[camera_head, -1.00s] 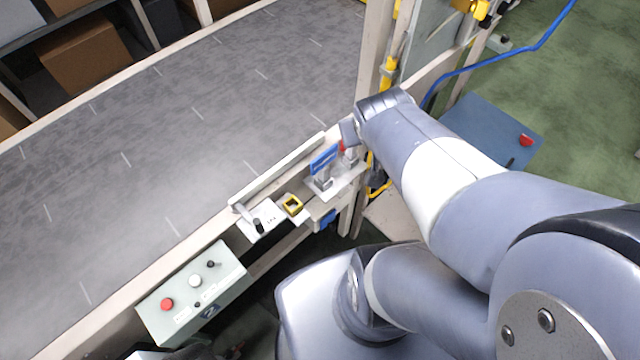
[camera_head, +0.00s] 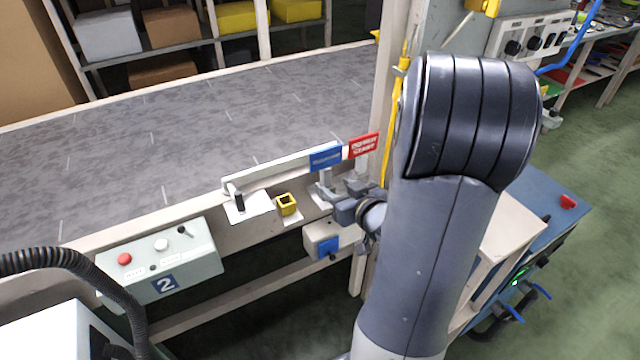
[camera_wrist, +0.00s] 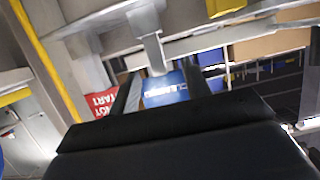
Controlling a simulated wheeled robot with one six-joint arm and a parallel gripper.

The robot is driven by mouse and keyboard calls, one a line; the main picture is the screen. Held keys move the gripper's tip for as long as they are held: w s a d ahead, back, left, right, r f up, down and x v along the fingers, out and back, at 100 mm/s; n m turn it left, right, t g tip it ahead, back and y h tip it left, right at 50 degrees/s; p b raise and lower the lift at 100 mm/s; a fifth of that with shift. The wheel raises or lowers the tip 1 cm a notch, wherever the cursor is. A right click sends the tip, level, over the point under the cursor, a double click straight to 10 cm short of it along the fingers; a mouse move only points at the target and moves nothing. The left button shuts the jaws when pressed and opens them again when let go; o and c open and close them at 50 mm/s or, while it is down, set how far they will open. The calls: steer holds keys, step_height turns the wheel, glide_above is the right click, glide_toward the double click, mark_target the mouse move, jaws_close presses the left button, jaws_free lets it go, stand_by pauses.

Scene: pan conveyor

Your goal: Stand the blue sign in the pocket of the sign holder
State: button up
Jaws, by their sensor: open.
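The blue sign (camera_head: 325,159) stands upright at the near rail of the conveyor, on what looks like a small grey stand. A red sign (camera_head: 363,145) is just right of it. My gripper (camera_head: 330,190) is open, close below the blue sign and on its near side. In the wrist view the blue sign (camera_wrist: 165,88) shows between the two dark fingers, which are apart; I cannot tell whether they touch it. A small yellow open-topped square piece (camera_head: 287,204) sits on a plate left of the gripper; I cannot tell whether it is the sign holder's pocket.
A white plate with a dark lever (camera_head: 240,203) is left of the yellow piece. A control box (camera_head: 160,262) with red and white buttons hangs on the conveyor's near side. A post (camera_head: 392,100) stands right of the signs. The conveyor bed (camera_head: 190,130) is clear.

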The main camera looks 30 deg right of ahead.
mark_target(328, 179)
steer(key=x, duration=0.4)
steer(key=shift+w+f, duration=0.1)
steer(key=shift+w, duration=0.25)
steer(key=shift+d+f+b+x, duration=0.1)
steer(key=shift+d+b+x, duration=0.1)
steer(key=shift+x, duration=1.15)
steer(key=shift+d+f+b+x, duration=0.15)
steer(key=shift+d+x, duration=0.05)
steer(key=shift+x, duration=1.1)
steer(key=shift+c, duration=0.2)
jaws_close()
